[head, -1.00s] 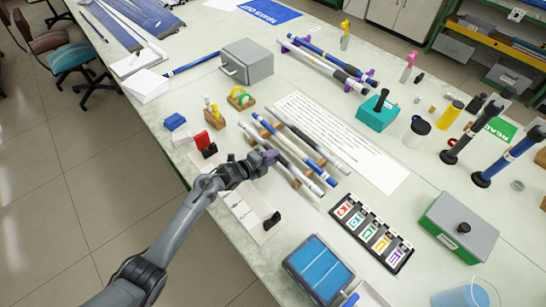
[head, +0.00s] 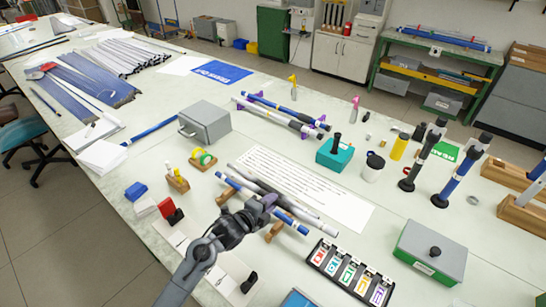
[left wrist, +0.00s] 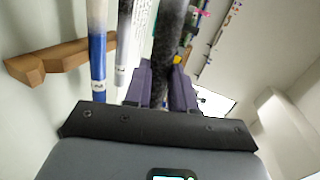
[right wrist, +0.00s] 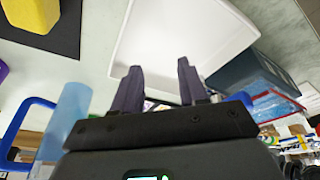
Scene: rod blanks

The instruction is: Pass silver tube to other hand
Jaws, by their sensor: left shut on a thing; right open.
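My left gripper (head: 268,200) is over the tubes on the wooden rack at the middle of the table. In the left wrist view its two purple fingers (left wrist: 164,85) are shut on a dark grey, speckled, metallic-looking tube, the silver tube (left wrist: 172,30), which runs away from the palm. Whether it still touches the rack cannot be told. A white tube with a blue end (left wrist: 98,60) and a pale tube (left wrist: 124,45) lie beside it, apart from the fingers. My right gripper (right wrist: 158,72) is open and empty in the right wrist view; it is outside the head view.
A wooden rack piece (left wrist: 55,60) shows beside the tubes. A white text sheet (head: 320,190), a grey box (head: 205,125), a teal box (head: 335,154) and a marked black tray (head: 350,272) surround the rack. The right wrist view shows a white bin (right wrist: 180,35).

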